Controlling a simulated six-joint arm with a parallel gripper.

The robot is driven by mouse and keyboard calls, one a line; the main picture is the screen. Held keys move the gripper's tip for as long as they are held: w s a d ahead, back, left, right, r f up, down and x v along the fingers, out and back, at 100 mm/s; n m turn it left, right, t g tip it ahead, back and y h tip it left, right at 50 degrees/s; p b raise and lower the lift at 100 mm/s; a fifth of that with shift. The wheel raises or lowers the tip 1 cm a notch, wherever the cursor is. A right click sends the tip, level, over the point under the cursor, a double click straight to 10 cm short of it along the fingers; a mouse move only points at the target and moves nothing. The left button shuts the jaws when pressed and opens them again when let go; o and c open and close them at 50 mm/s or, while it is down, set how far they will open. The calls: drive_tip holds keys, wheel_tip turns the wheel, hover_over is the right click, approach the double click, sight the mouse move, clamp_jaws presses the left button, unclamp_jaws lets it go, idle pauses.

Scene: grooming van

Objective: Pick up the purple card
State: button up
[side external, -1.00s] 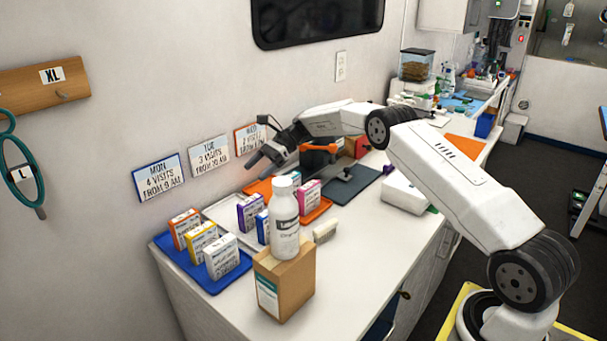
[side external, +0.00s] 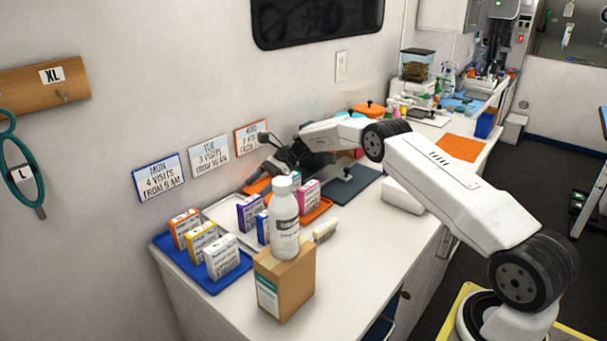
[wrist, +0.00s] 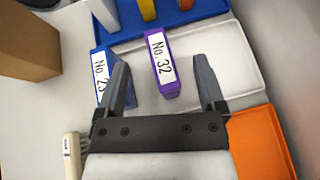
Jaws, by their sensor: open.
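The purple card (wrist: 161,66), a small upright box marked "No. 32", stands on the white tray (wrist: 240,70). It also shows in the side view (side external: 249,213), left of the white bottle. My gripper (side external: 266,172) is open and empty, above and behind the cards near the wall. In the wrist view its two fingers point toward the tray. The purple card appears between the fingertips, apart from both. A blue card (wrist: 104,75) marked "No. 23" stands left of the purple one, partly behind the left finger.
A blue tray (side external: 216,286) holds several cards at the front left. An orange tray (wrist: 262,140) with a pink card (side external: 308,196) lies beyond the white tray. A white bottle (side external: 284,232) stands on a cardboard box (side external: 286,283); a brush (side external: 325,231) lies near it.

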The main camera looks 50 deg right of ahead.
sight(252, 199)
drive_tip(key=f, duration=0.1)
drive_tip(key=a+f, duration=0.1)
drive_tip(key=shift+w+a+f, duration=0.1)
drive_tip(key=shift+a+f, duration=0.1)
drive_tip(key=shift+f, duration=0.15)
drive_tip(key=shift+x, duration=0.8)
drive_tip(key=shift+d, duration=0.1)
clamp_jaws()
